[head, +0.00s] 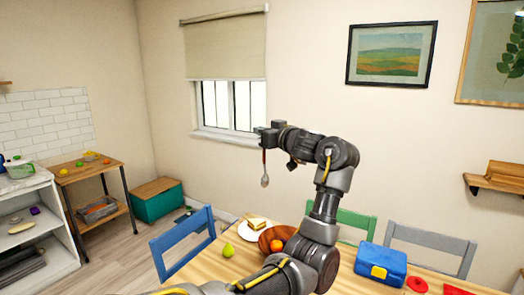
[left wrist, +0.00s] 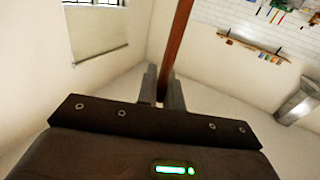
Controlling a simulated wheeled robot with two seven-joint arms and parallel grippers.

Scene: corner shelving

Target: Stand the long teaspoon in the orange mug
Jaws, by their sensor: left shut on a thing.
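My left gripper (head: 266,131) is raised in front of the wall, left of the framed landscape and by the window's lower right corner. It is shut on the long teaspoon (head: 265,181), which hangs down with its bowl lowest, clear of the table. In the left wrist view the two fingers (left wrist: 162,90) close on a long brown shaft (left wrist: 181,40), seemingly the spoon's handle, running up out of the picture. I cannot make out an orange mug in either view. My right gripper is not in view.
A wooden side stand (head: 90,172) and white shelving (head: 45,215) stand left.

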